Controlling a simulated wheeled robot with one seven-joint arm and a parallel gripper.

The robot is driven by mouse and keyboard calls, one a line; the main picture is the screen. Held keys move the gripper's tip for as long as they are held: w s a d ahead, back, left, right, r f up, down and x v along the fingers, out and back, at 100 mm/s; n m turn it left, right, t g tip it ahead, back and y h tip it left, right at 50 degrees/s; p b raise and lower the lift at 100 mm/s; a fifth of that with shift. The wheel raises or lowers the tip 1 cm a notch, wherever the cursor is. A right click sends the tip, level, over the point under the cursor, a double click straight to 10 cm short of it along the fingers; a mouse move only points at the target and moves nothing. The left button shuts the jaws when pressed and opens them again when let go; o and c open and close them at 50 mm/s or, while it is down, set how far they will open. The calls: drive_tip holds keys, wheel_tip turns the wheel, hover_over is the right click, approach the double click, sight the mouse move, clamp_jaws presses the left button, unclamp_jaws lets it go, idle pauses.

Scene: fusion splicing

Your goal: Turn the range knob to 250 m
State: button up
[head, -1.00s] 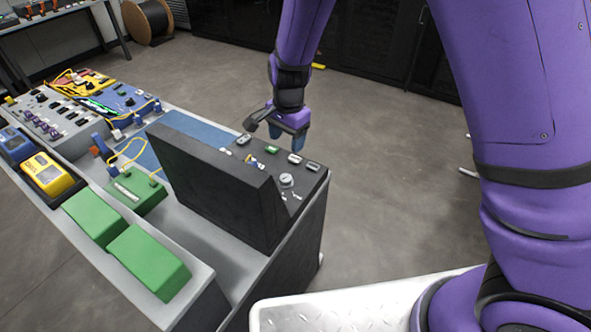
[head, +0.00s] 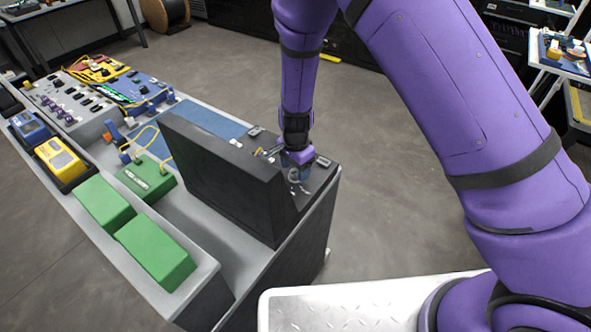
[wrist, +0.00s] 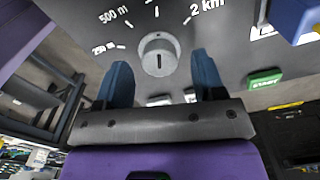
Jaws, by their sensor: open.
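The range knob (wrist: 158,54) is a round light-grey dial on the dark panel (wrist: 235,50), in the upper middle of the wrist view. Printed marks sit around it: "250 m" (wrist: 104,47) at left, "500 m" (wrist: 114,15) at upper left and "2 km" (wrist: 207,8) at upper right. A small dark mark shows on the knob face, but I cannot tell its setting for sure. My gripper (wrist: 161,78) is open, its two blue fingers to the left and right of the knob with gaps showing. In the head view my gripper (head: 296,172) is low over the panel and partly hides the knob.
A green START button (wrist: 264,80) lies right of the knob in the wrist view. The black case's raised lid (head: 215,175) stands left of my gripper. Green boxes (head: 155,250) and a yellow device (head: 60,158) lie farther left. Open floor lies right of the bench.

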drive_tip(key=shift+f, duration=0.6)
drive_tip(key=c, duration=0.9)
